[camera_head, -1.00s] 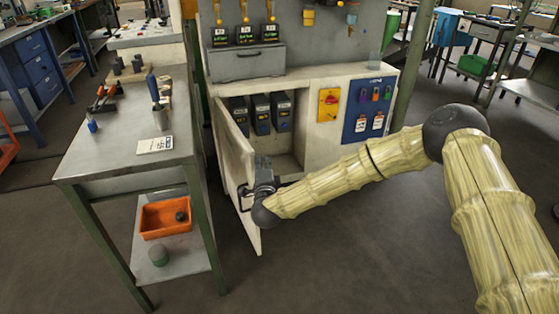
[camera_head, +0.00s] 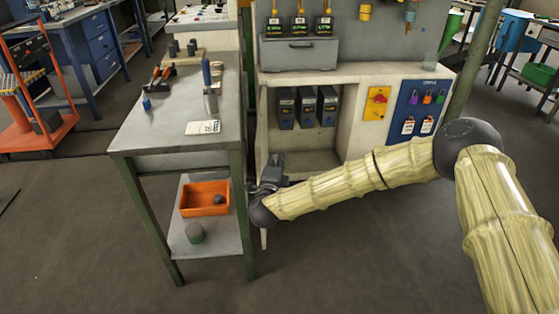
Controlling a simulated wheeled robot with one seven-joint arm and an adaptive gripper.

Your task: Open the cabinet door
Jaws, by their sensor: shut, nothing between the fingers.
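The cream cabinet (camera_head: 350,82) stands open at centre, and several dark binder-like units (camera_head: 307,108) show on its inner shelf. Its door (camera_head: 264,238) is swung far out and seen nearly edge-on. Only a thin strip of it shows below my wrist; the rest is hidden behind my gripper and the table leg or too thin to make out. My gripper (camera_head: 270,172) is shut and empty, at the inner side of the door. Its fingertips are small and dark, and whether they touch the door is unclear. The door handle cannot be made out clearly.
A grey metal table (camera_head: 176,125) with tools on top and an orange bin (camera_head: 205,198) on its lower shelf stands close left of the door. A yellow switch plate (camera_head: 377,103) and blue lock board (camera_head: 421,107) are on the cabinet front. The floor in front is clear.

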